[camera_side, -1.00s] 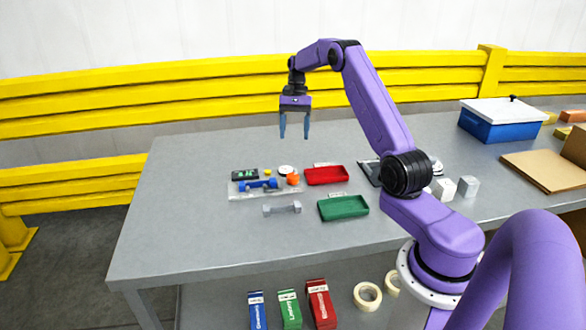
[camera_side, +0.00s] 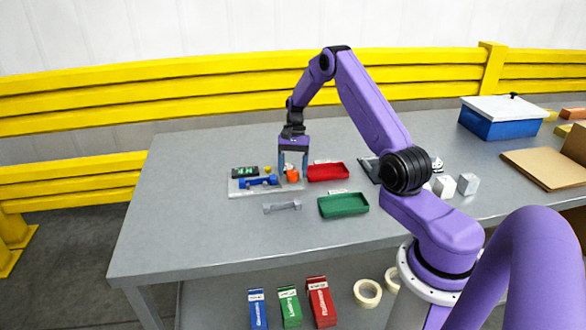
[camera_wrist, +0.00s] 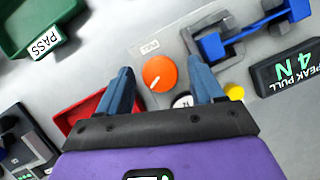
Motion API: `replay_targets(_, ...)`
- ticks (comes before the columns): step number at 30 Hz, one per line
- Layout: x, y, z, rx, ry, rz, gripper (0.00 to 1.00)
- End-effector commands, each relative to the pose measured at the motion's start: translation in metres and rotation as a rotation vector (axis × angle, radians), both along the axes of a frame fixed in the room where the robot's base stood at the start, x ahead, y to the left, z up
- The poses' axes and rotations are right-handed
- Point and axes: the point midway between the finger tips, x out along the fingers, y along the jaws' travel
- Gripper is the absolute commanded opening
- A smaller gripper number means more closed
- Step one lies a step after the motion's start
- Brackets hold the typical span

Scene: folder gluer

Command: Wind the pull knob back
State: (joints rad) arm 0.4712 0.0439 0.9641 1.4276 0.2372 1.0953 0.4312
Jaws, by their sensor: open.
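The round orange knob (camera_wrist: 159,73) with a white pointer line sits on the light plate of the small tester. In the side view the knob (camera_side: 292,175) is at the plate's right end, partly behind a finger. My gripper (camera_side: 293,166) is open and points down above it. In the wrist view my gripper's (camera_wrist: 163,80) blue fingers lie on either side of the knob, with gaps; I cannot tell whether the tips are at its height. The pointer line slants toward lower left in the wrist view.
The tester also bears a blue clamp (camera_wrist: 213,46), a yellow button (camera_wrist: 235,92), a partly hidden white dial (camera_wrist: 183,101) and a display (camera_wrist: 290,68) reading "PEAK PULL 4 N". A red tray (camera_side: 327,173) lies close by. A green tray (camera_side: 343,206) and grey bar (camera_side: 282,207) lie nearer.

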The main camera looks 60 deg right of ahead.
Motion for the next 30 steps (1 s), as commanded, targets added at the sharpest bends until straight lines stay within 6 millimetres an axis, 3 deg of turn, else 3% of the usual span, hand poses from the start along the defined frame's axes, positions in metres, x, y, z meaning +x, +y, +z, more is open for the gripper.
replay_targets(5, 0.0000, 0.0000, 0.0001, 0.000, 0.000, 0.000, 0.67)
replay_targets(10, 0.0001, -0.0001, 0.0004, 0.000, 0.000, 0.000, 0.11)
replay_targets(20, 0.0005, -0.0002, 0.0007, 0.000, 0.001, 0.030, 0.11)
replay_targets(30, 0.0019, 0.0005, 0.0010, -0.001, 0.000, 0.236, 0.11)
